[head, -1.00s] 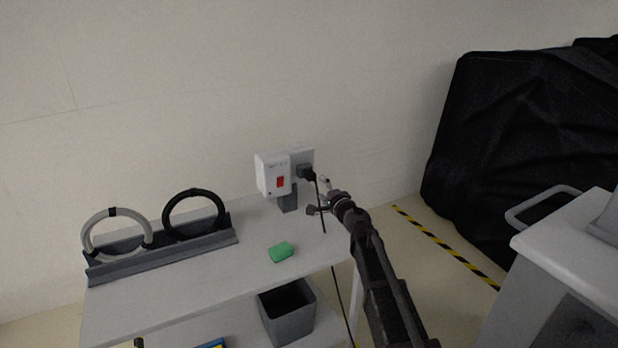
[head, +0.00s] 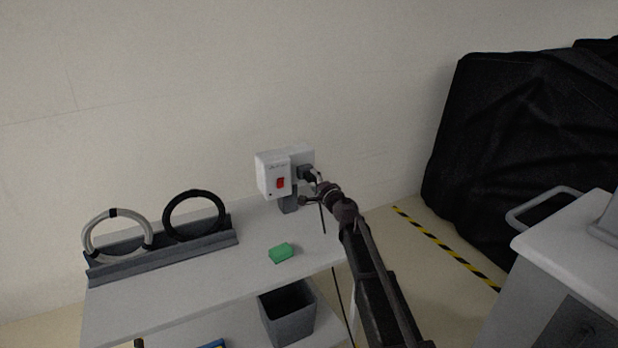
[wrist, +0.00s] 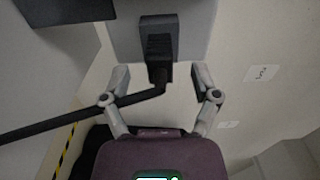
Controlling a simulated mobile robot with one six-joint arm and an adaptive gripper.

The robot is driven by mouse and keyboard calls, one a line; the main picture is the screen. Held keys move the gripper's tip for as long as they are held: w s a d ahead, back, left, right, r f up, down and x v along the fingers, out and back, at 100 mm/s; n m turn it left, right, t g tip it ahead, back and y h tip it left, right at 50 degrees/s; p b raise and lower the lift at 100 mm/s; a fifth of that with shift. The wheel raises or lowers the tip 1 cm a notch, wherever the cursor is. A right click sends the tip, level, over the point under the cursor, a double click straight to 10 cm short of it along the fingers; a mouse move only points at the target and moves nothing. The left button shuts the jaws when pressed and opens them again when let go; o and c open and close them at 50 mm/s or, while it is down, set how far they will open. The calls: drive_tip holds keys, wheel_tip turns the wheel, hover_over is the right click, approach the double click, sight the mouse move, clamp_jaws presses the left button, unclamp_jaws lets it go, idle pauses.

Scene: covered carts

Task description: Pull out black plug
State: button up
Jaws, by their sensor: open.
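The black plug (head: 305,172) sits in the right-hand part of a white socket box (head: 272,176) with a red switch, at the back of the table. Its black cord hangs down past the table edge. In the wrist view the plug (wrist: 158,42) is upright in the picture against the grey socket face (wrist: 196,30), and its cord bends off to the left. My gripper (wrist: 160,80) is open, with one finger on each side of the plug's cord end and gaps on both sides. In the head view my gripper (head: 312,188) is just in front of the plug, partly covering its cord.
A green block (head: 281,253) lies on the table (head: 200,270). A rack (head: 165,250) with a grey ring and a black ring stands at left. A grey bin (head: 287,318) is below. A cart with a handle (head: 545,205) stands at right.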

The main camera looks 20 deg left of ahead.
sight(313, 179)
drive_tip(key=shift+x, duration=1.5)
clamp_jaws()
drive_tip(key=shift+v, duration=1.2)
drive_tip(key=shift+s+d, duration=0.2)
drive_tip(key=shift+d, duration=0.05)
drive_tip(key=shift+v, duration=1.35)
